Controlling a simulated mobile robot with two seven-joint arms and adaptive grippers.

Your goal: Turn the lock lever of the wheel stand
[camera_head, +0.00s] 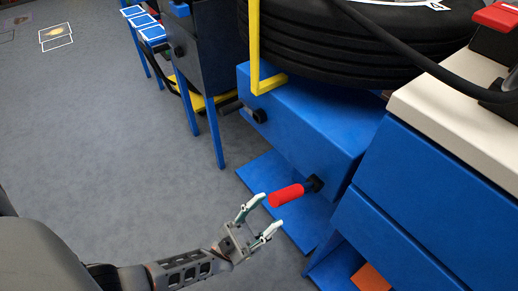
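The wheel stand (300,120) is a blue box on a blue base, with a large black tyre (340,40) lying on top. Its lock lever (287,195) has a red grip and a black mount on the front face of the box, and it points left. My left gripper (257,217) comes in from the lower left. Its fingers are open and spread just below and left of the red grip, with the grip's end near the gap between them. I cannot tell whether they touch. My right gripper is not in view.
A blue cabinet with a pale top (460,125) stands close on the right, with a black hose above it. A yellow bar (254,50) rises at the stand's left. Dark blue-legged equipment (205,60) stands behind. The grey floor (100,130) at left is clear.

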